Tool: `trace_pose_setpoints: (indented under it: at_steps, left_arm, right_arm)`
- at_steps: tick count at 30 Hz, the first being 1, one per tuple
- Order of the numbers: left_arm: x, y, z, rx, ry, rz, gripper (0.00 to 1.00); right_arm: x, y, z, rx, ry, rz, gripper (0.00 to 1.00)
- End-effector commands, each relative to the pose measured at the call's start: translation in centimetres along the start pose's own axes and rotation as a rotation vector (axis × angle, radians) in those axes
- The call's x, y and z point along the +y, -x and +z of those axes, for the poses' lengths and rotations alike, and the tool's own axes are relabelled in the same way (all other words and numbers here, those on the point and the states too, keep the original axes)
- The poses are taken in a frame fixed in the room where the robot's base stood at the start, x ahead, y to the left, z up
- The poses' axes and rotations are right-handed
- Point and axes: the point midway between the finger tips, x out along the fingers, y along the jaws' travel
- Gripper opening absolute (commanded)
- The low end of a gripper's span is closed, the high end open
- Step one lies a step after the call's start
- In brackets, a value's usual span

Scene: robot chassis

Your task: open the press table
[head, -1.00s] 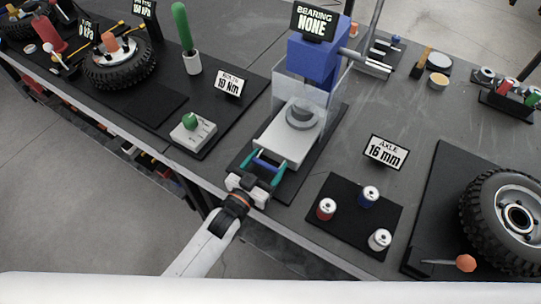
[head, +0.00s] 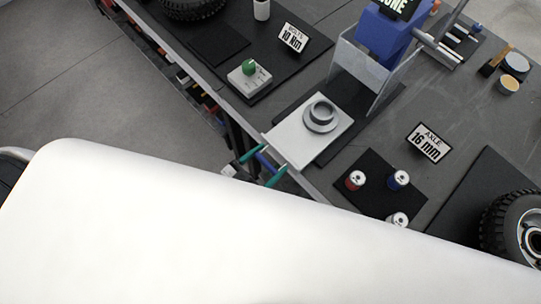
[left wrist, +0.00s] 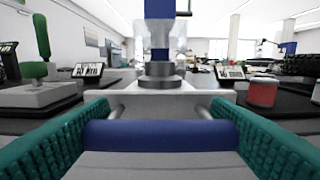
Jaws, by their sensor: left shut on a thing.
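The press table (head: 290,140) is a light grey plate with a round grey ring-shaped part (head: 320,117) on it. It sticks out of the press towards me and past the bench edge. Its blue handle (head: 263,161) is at the near end and also shows across the left wrist view (left wrist: 160,135). My left gripper (head: 268,157), with green fingers, is shut on the handle, one finger at each end. The blue press (head: 384,35) with its clear guard (head: 362,70) stands behind the plate. My right gripper is not in view.
Three small cans (head: 398,180) stand on a black mat to the right, beside an "AXLE 16 mm" sign (head: 428,144). A box with a green knob (head: 249,76) is to the left. A wheel (head: 518,222) is at the far right. White hides the lower part of the head view.

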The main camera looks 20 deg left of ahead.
Motion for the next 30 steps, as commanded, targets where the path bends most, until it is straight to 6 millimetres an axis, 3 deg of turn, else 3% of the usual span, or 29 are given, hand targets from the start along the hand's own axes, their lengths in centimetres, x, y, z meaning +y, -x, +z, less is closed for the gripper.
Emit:
trace_pose_setpoints:
  at_steps: [5,6,9,20,23,30]
  left_arm:
    - [0.0,0.0,-0.1,0.001,0.001,0.000,0.32]
    - [0.0,0.0,-0.1,0.001,0.000,0.000,0.78]
    - [0.0,0.0,-0.1,0.001,0.000,0.000,0.94]
    - [0.0,0.4,-0.1,0.002,0.000,0.000,0.95]
    - [0.0,1.7,-0.3,0.005,0.001,0.000,0.95]
    - [-0.1,6.8,-0.4,0.006,0.000,-0.001,0.95]
  right_arm:
    - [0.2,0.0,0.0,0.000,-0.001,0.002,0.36]
    - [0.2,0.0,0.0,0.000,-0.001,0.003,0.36]
    - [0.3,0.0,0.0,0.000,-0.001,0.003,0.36]
    - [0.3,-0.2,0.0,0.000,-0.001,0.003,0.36]
    - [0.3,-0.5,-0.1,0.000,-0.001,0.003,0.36]
    - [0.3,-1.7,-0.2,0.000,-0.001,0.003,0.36]
